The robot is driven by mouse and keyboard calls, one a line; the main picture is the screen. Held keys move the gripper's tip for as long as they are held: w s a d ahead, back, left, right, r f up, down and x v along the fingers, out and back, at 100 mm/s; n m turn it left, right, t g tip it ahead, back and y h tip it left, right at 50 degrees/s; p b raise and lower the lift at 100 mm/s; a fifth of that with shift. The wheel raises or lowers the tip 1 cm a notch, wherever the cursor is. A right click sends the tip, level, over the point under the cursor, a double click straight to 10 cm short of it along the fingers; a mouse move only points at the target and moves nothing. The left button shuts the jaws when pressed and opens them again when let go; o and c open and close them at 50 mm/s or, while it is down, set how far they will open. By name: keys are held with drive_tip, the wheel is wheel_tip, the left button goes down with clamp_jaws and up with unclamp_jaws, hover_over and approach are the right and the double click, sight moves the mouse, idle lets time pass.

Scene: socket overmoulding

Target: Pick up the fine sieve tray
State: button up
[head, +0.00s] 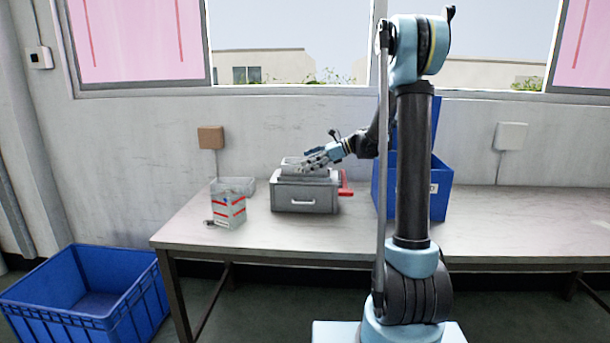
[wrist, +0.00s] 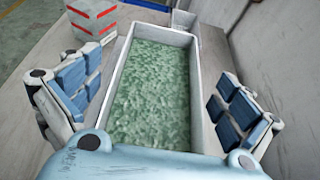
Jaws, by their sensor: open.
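A long rectangular light-grey tray (wrist: 197,95) fills the middle of the wrist view, with a bed of pale green granules or mesh-like texture inside; I take it to be the fine sieve tray. In the head view a grey tray shape (head: 291,161) sits on top of a grey drawer unit (head: 305,195), partly hidden by my gripper (head: 314,161). In the wrist view my gripper (wrist: 158,85) is open, with one finger on each side of the tray. Gaps show between the fingers and the tray walls. The tray's near end is hidden behind my gripper body.
A white box with red stripes (head: 228,206) and a clear bin (head: 240,184) stand left of the drawer unit. A red handle (head: 346,184) juts from its right side. A blue crate (head: 434,185) stands further right. The table's right part (head: 530,225) is clear.

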drive_tip(key=shift+a+f, duration=0.15)
drive_tip(key=shift+a, duration=0.25)
drive_tip(key=shift+s, duration=0.1)
drive_tip(key=c, duration=1.5)
